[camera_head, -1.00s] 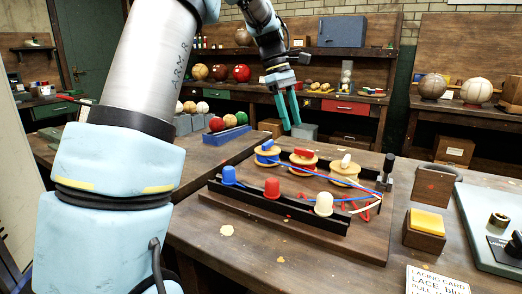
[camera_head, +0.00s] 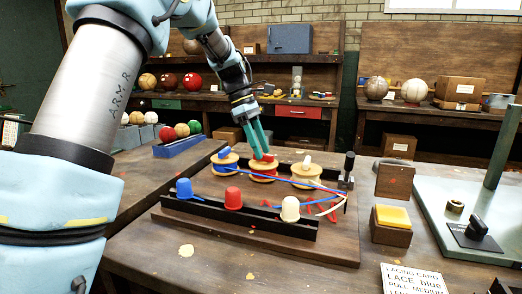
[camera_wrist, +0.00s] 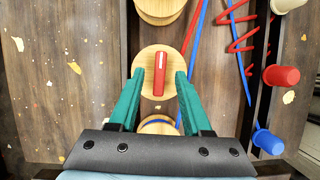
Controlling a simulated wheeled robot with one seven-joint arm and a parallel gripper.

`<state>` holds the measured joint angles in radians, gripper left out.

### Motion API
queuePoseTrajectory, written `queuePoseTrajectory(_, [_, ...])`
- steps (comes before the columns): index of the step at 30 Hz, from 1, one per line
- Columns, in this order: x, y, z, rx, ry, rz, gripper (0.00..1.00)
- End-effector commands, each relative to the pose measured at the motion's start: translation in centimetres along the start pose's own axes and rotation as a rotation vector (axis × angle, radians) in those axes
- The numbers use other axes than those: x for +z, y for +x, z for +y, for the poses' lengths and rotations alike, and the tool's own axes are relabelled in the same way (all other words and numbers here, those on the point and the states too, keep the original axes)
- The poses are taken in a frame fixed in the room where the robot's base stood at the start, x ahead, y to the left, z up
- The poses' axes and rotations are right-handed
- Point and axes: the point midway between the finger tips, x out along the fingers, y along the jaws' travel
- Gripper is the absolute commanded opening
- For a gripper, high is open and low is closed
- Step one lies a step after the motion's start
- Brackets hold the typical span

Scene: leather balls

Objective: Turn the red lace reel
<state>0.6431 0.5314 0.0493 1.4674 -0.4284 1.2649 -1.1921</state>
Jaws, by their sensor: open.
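The red lace reel (camera_head: 264,168) is a wooden spool with a red grip bar on top, the middle one of three reels on the wooden board. In the wrist view its round top (camera_wrist: 147,82) shows with the red bar (camera_wrist: 159,68) running lengthwise, between my fingers. My gripper (camera_head: 260,146) has teal fingers pointing down over this reel. In the wrist view my gripper (camera_wrist: 159,85) is open, a finger on each side of the bar with gaps, not gripping it. A blue-barred reel (camera_head: 224,160) stands to the left and a white-barred reel (camera_head: 306,172) to the right.
Blue (camera_head: 184,187), red (camera_head: 233,198) and white (camera_head: 290,209) caps stand along the black front rail. Blue, red and white laces run right towards a black post (camera_head: 348,166). A yellow-topped block (camera_head: 391,226) and a lacing card (camera_head: 412,280) lie further right.

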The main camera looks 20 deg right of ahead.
Motion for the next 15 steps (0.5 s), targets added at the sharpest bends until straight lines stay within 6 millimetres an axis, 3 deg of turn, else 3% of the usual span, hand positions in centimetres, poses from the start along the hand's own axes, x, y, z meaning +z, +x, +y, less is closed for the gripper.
queuePoseTrajectory(12, [0.01,0.97,0.00,0.001,0.000,0.000,0.49])
queuePoseTrajectory(15, [0.00,0.95,0.00,0.001,0.000,0.000,0.39])
